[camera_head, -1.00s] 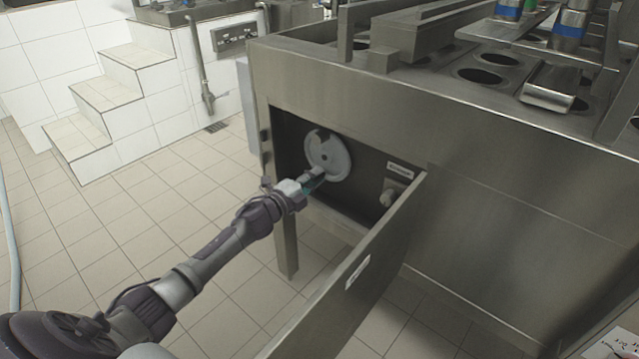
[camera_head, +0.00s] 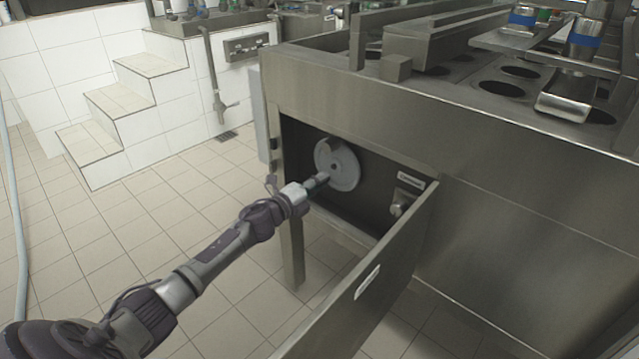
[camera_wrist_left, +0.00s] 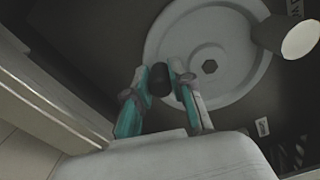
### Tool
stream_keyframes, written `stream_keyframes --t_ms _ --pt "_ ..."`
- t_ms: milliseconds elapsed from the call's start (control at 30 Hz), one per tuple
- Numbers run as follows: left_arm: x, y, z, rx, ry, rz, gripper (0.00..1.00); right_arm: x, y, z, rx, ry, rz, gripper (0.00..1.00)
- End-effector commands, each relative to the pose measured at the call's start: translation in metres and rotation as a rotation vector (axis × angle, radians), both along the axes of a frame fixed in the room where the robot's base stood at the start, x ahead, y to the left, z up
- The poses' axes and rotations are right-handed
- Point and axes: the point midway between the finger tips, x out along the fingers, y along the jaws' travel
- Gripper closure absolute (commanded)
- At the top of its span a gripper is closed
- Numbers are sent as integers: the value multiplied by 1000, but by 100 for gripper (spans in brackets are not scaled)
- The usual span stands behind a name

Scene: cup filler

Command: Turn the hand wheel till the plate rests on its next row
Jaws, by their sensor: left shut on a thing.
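The hand wheel (camera_head: 345,172) is a pale grey disc inside the open cabinet bay, with a notch at its upper left. In the left wrist view the wheel (camera_wrist_left: 228,40) shows its hexagonal hub and a dark handle knob (camera_wrist_left: 160,80). My left gripper (camera_head: 321,180) reaches in from the left to the wheel's lower left edge. In the left wrist view its teal-and-grey fingers are shut on the knob. The steel plate with round holes (camera_head: 478,73) is on top of the machine; its height on its rows cannot be made out. My right gripper is out of view.
The open cabinet door (camera_head: 385,268) juts out right of my arm. A small knob (camera_head: 399,207) sits in the bay right of the wheel, below a label. White tiled steps (camera_head: 128,100) stand at the back left.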

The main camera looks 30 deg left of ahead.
Motion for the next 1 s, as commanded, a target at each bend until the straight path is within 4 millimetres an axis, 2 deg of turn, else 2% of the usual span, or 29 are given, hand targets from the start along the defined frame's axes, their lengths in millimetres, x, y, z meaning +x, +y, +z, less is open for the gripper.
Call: stream_keyframes --t_ms 100,133,267,300,667,767,1000 --pt "1 4 2 -2 -2 10 100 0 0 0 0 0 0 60" --pt "1 4 2 -2 -2 10 77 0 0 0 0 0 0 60" --pt "1 3 2 -2 -1 8 55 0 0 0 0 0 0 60" --pt "0 3 2 -2 -2 7 53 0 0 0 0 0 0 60" --pt "-5 2 0 -3 1 2 53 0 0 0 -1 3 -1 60" --pt "-16 5 -1 -2 2 3 53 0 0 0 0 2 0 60" --pt "-62 13 -1 -1 3 2 53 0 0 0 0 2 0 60"
